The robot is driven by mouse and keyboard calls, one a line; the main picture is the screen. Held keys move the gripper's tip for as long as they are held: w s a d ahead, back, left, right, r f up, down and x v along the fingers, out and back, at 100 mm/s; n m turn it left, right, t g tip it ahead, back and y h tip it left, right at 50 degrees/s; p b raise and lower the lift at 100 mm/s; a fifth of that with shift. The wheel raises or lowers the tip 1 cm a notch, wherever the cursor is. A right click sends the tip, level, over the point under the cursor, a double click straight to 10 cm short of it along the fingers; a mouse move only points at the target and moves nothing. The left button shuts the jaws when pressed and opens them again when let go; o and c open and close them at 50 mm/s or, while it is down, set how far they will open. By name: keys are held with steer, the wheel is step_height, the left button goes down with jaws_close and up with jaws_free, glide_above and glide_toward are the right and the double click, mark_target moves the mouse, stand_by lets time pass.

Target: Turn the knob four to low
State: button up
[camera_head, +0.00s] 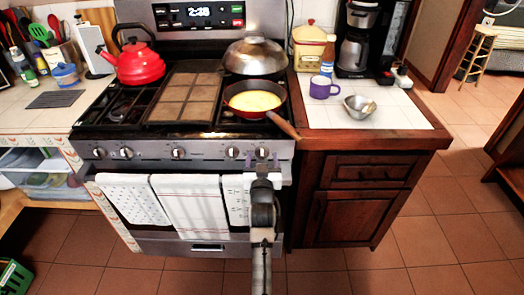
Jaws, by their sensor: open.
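The stove's front panel (205,154) carries a row of several round silver and black knobs. Counting from the left, the fourth knob (232,153) sits right of the panel's middle, and the rightmost knob (261,153) is just right of it. No label tells which is knob four, and the settings are too small to read. My gripper (263,162) is open at the right end of the panel, in front of and just below the rightmost knob. It looks empty. Contact with the knob cannot be told.
Towels (190,207) hang on the oven handle, left of and behind my arm. A pan with yellow food (253,101) sits on the front right burner, its wooden handle (284,126) jutting over the front edge. A red kettle (138,65) stands back left. The counter (395,107) is at right.

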steer(key=shift+w, duration=0.25)
steer(key=shift+s+r, duration=0.1)
steer(key=c, duration=0.9)
steer(key=shift+c, duration=0.2)
